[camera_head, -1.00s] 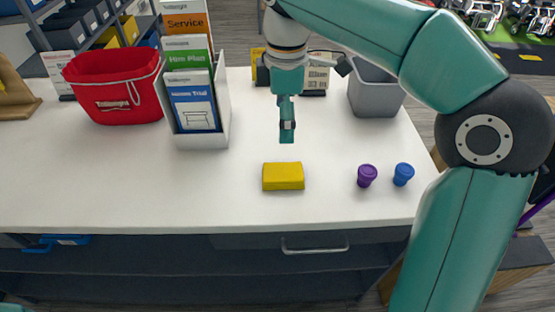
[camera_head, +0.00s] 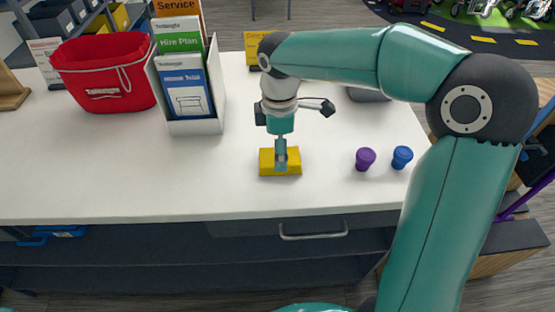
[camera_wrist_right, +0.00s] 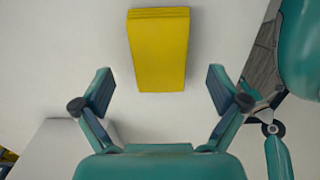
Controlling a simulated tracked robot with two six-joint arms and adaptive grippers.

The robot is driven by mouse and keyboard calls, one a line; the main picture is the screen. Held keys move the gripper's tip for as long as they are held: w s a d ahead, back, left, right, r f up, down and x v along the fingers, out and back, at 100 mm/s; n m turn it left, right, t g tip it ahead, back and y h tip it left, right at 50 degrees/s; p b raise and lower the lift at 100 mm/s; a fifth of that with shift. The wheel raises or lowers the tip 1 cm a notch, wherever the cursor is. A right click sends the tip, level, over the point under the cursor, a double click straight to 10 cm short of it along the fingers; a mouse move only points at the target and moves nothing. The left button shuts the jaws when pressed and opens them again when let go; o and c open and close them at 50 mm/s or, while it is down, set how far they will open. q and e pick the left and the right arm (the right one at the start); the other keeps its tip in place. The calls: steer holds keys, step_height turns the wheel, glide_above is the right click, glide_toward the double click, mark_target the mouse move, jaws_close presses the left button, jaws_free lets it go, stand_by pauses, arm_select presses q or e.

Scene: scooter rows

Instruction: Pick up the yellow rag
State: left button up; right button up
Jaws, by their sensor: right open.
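The yellow rag (camera_head: 268,163) lies folded in a flat block on the white counter, near its front edge. In the wrist view the rag (camera_wrist_right: 159,45) shows whole, its near end between my open fingertips and the rest beyond them. My right gripper (camera_head: 281,158) points down over the rag and hides part of it in the head view. Its two fingers are spread wide and empty in the wrist view, one on each side of the rag and apart from it. My left gripper is not in view.
A purple cup (camera_head: 365,159) and a blue cup (camera_head: 402,157) stand right of the rag. A brochure holder (camera_head: 196,127) and a red bucket (camera_head: 105,80) stand at the back left. A grey bin (camera_head: 367,95) is partly hidden behind my arm. The counter left of the rag is clear.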

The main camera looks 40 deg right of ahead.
steer(key=shift+f, duration=1.6)
steer(key=shift+c, duration=0.2)
steer(key=c, duration=1.2)
steer(key=shift+r, duration=0.1)
step_height(320, 180, up, 20)
steer(key=p, duration=0.2)
